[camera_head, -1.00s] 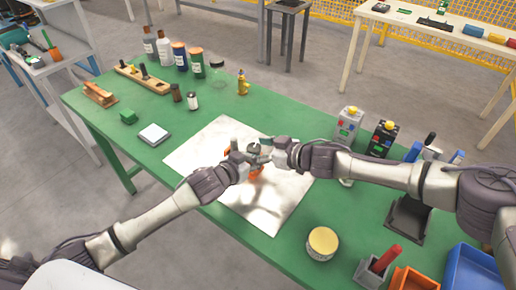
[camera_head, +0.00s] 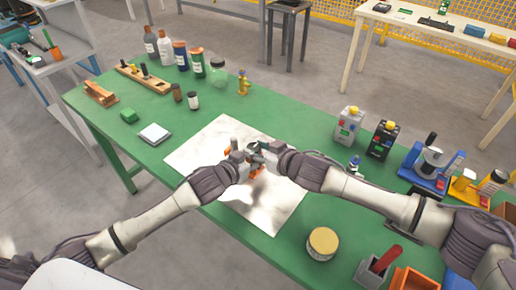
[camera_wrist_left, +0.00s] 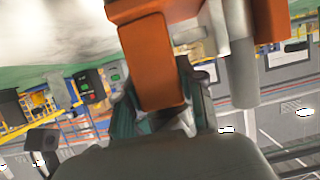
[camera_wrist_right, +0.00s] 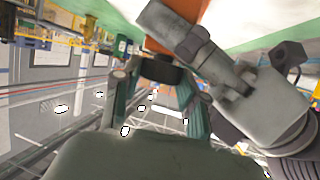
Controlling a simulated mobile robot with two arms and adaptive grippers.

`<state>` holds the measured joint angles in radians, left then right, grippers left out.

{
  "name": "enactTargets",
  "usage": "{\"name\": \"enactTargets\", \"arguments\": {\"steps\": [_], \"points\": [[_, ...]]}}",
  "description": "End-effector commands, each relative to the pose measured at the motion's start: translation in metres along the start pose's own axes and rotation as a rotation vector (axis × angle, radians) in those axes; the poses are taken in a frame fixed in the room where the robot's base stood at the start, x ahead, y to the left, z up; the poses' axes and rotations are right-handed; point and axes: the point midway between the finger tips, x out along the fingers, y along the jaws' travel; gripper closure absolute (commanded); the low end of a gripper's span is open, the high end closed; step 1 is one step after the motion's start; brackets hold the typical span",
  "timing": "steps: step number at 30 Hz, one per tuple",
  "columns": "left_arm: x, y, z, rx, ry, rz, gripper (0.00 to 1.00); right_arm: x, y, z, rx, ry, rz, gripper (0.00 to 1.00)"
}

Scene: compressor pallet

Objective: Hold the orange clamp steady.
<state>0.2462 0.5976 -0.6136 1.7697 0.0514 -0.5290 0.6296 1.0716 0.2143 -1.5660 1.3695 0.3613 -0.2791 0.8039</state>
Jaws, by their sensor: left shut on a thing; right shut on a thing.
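The orange clamp (camera_head: 257,172) is above the white sheet (camera_head: 205,150), mostly hidden by my two hands in the head view. My left gripper (camera_head: 244,157) is shut on it; the left wrist view shows an orange block of the clamp (camera_wrist_left: 152,62) between the fingers (camera_wrist_left: 160,105). My right gripper (camera_head: 262,157) meets the left one from the right. In the right wrist view its fingers (camera_wrist_right: 160,90) are shut on a dark part (camera_wrist_right: 160,70) just below the clamp's orange body (camera_wrist_right: 182,18). I cannot tell exactly which part it is.
The green table (camera_head: 290,120) carries bottles (camera_head: 180,55) at the back left, two boxy containers (camera_head: 349,125) at the right, and a round tin (camera_head: 322,243) near the front. The table's middle back is clear.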

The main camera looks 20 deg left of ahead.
Motion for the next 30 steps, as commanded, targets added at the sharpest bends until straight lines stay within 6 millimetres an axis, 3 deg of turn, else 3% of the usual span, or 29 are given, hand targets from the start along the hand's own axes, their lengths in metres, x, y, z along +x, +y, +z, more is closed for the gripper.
{"name": "enactTargets", "arguments": {"steps": [14, 15, 19, 30], "points": [[0.0001, 0.0024, -0.0002, 0.000, 0.001, 0.005, 1.00, -0.0009, -0.0017, -0.0008, 0.017, -0.001, 0.034, 0.93], [0.0001, 0.0024, -0.0002, 0.000, 0.001, 0.005, 1.00, -0.0009, -0.0016, -0.0008, 0.017, -0.001, 0.034, 0.55], [0.0001, 0.0022, -0.0002, -0.001, 0.001, 0.004, 1.00, -0.0010, -0.0013, -0.0007, 0.017, -0.001, 0.035, 0.33], [0.0001, 0.0018, -0.0002, -0.002, 0.001, 0.004, 1.00, -0.0008, -0.0007, 0.0000, 0.013, -0.002, 0.030, 0.32]]}}
